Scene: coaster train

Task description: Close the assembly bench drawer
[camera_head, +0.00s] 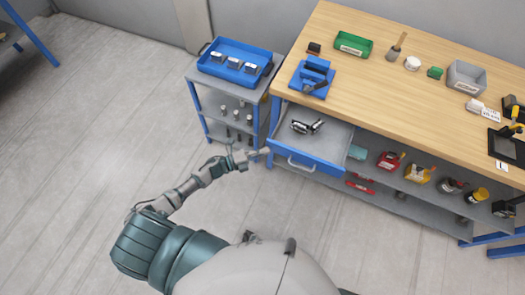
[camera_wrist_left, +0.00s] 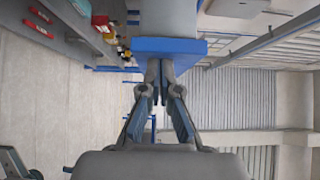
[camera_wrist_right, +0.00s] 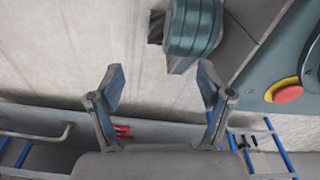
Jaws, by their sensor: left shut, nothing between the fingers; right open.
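The assembly bench drawer (camera_head: 330,139) is pulled out from under the left end of the wooden bench top. It has a blue front (camera_head: 320,168) with a pale bar handle (camera_head: 302,164), and small metal parts lie inside. My left gripper (camera_head: 265,152) is at the left end of the drawer front. In the left wrist view, my left gripper (camera_wrist_left: 160,67) is shut and empty, its tips close to a blue panel (camera_wrist_left: 170,47); I cannot tell if they touch. My right gripper (camera_wrist_right: 160,75) is open and empty in the right wrist view.
A grey cart (camera_head: 192,76) with a blue tray (camera_head: 262,61) stands left of the bench. A blue fixture (camera_head: 313,75) sits on the bench top (camera_head: 400,88) behind the drawer. The floor (camera_head: 80,130) at left is clear.

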